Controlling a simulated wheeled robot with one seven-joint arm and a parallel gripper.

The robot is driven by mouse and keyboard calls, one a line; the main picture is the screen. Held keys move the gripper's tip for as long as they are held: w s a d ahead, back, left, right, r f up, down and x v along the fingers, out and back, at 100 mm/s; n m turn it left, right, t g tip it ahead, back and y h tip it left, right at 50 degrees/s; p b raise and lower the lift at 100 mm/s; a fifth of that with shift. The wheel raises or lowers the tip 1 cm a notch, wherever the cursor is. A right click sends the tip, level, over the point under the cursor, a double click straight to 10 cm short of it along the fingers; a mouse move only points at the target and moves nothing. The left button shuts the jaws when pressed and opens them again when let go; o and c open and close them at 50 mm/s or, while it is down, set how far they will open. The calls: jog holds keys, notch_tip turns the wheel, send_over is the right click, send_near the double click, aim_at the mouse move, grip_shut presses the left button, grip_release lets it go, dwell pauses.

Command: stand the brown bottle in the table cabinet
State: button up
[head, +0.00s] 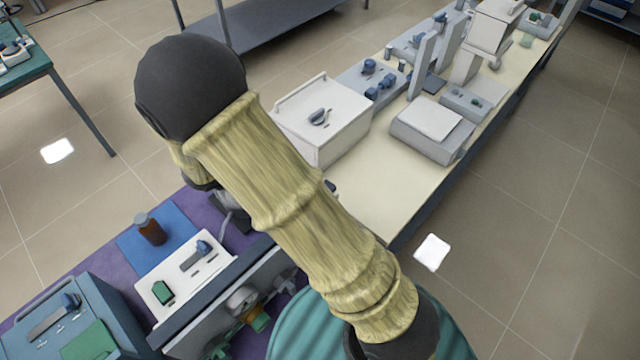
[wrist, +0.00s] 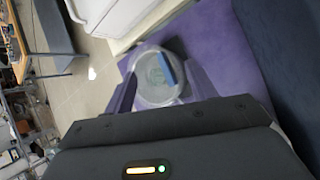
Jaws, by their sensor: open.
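The brown bottle (head: 150,230) stands upright with a grey cap on a blue mat, on the purple table top, in the head view. I cannot tell for certain which box is the table cabinet; a white box with a dark handle (head: 345,135) stands on the cream bench, its face shut. My gripper is mostly hidden behind my arm in the head view. In the wrist view my gripper (wrist: 160,88) is open, its two fingers either side of a round clear-grey object with a blue strip (wrist: 158,78). I cannot tell whether they touch it. The bottle is not recognisable there.
A white panel with a blue handle (head: 200,258) and a blue-grey box (head: 115,310) stand close to the bottle. The cream bench (head: 410,190) carries several instruments. Tiled floor (head: 520,230) lies open at the right.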

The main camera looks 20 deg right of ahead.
jog(key=s+d+r+m+g+y, duration=0.1)
jog(key=s+d+r+m, duration=0.4)
jog(key=m, duration=0.5)
jog(key=s+d+r+m+g+y, duration=0.2)
jog(key=s+d+r+m, duration=0.3)
jog(key=s+d+m, duration=0.4)
jog(key=shift+s+m+y, duration=0.4)
jog(key=shift+s+y, duration=0.5)
jog(key=shift+s, duration=0.25)
jog(key=shift+d, duration=0.1)
